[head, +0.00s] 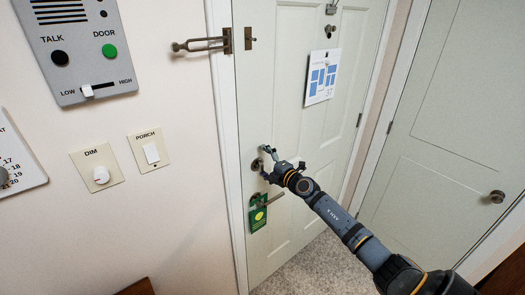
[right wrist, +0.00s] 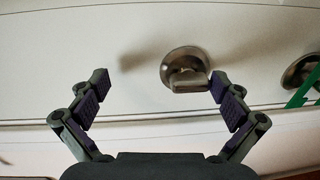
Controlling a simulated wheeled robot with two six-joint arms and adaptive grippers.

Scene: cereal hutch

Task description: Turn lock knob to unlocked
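The lock knob is a metal thumb-turn on a round plate on the pale door; its plate shows in the head view (head: 257,164), partly behind my gripper. In the right wrist view, the lock knob (right wrist: 188,79) lies between the two fingers, closer to the right-hand fingertip. My right gripper (head: 267,162) is open in front of the lock, and its spread fingers also show in the right wrist view (right wrist: 160,84). Whether the right-hand finger touches the knob is unclear. My left gripper is not in view.
A lever handle (head: 271,199) with a green hang tag (head: 258,214) sits just below the lock. A swing-bar latch (head: 205,44) is higher on the frame. A paper notice (head: 322,76) hangs on the door (head: 290,100). Dim and porch switches are on the left wall.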

